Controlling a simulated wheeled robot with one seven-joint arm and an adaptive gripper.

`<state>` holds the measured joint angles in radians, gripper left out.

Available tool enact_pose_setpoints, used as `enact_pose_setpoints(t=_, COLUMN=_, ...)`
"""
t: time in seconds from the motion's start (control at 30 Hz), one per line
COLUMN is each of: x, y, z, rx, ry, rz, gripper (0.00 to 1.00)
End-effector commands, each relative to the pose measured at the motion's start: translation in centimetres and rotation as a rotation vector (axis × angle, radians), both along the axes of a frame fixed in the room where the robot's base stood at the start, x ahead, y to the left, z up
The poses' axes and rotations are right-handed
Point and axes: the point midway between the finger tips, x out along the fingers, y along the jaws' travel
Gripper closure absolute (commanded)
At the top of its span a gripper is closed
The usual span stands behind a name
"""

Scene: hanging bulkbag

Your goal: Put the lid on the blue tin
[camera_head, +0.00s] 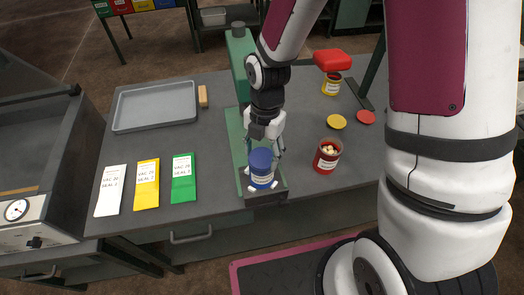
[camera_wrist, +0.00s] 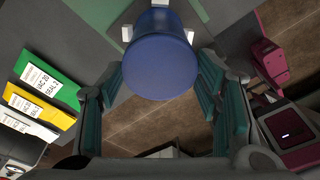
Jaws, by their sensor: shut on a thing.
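The blue tin (camera_head: 262,181), with a white label, stands upright between small white blocks at the front of the green stand. The blue lid (camera_head: 261,158) is at the tin's top; I cannot tell whether it is fully seated. In the wrist view the lid's round top (camera_wrist: 160,68) fills the upper middle and hides most of the tin. My gripper (camera_head: 263,150) points down over the tin, shut on the blue lid, with one finger at each side of it. The fingers also show in the wrist view.
An open red tin (camera_head: 326,158) with pale contents stands close right. White, yellow and green pouches (camera_head: 184,178) and a grey tray (camera_head: 155,107) are left.

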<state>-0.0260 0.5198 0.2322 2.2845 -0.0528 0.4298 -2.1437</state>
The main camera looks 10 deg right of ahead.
Motion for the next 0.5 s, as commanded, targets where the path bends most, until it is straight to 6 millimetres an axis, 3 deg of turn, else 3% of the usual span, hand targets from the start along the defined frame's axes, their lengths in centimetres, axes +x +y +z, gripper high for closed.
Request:
enact_pose_setpoints(t=0.17, x=0.01, y=0.02, z=0.0, rx=0.0, ry=0.0, rz=0.0, gripper=0.57)
enact_pose_setpoints(t=0.2, x=0.01, y=0.02, z=0.0, rx=0.0, ry=0.0, rz=0.0, gripper=0.4)
enact_pose_setpoints(t=0.3, x=0.01, y=0.02, z=0.0, rx=0.0, ry=0.0, rz=0.0, gripper=0.19)
enact_pose_setpoints(t=0.5, x=0.0, y=0.03, z=0.0, rx=0.0, ry=0.0, rz=0.0, gripper=0.19)
